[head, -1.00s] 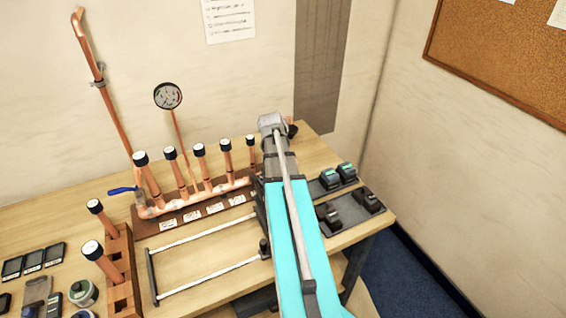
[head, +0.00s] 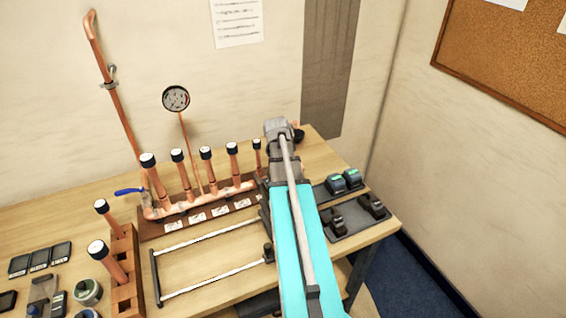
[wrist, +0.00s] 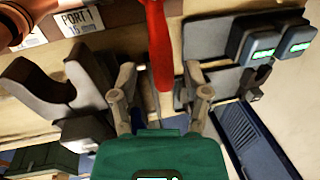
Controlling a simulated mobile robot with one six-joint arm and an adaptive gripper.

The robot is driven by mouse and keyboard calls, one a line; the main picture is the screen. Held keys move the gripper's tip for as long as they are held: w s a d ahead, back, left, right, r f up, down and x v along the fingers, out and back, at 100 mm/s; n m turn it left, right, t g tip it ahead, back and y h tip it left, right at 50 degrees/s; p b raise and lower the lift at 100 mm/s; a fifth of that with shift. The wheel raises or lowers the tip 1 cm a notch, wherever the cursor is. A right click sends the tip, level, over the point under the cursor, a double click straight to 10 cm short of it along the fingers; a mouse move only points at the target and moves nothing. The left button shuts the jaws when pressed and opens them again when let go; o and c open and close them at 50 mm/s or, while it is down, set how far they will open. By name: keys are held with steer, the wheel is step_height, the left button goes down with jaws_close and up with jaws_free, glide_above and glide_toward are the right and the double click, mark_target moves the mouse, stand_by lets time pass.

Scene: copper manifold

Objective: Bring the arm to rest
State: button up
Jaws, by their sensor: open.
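My arm (head: 300,235) reaches over the right part of the workbench in the head view, with its grey far joint (head: 278,130) near the back wall. My gripper is hidden behind the arm there. In the wrist view my gripper (wrist: 160,95) shows two grey fingers spread apart, with no object clearly held between them. A long red bar (wrist: 160,45) lies beyond the fingertips in the picture. A green body with a small lit display (wrist: 155,155) fills the bottom middle; I cannot tell whether it is mine.
The copper manifold (head: 205,202) with black-capped upright pipes stands left of the arm. A tray (head: 350,222) with dark devices lies to the right. A pipe rack (head: 125,270) stands front left. Dark grey cradle-like pieces (wrist: 45,90) are close to the left finger. Blue floor lies past the bench edge.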

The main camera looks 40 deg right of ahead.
steer(key=shift+w, duration=0.15)
steer(key=shift+r, duration=0.2)
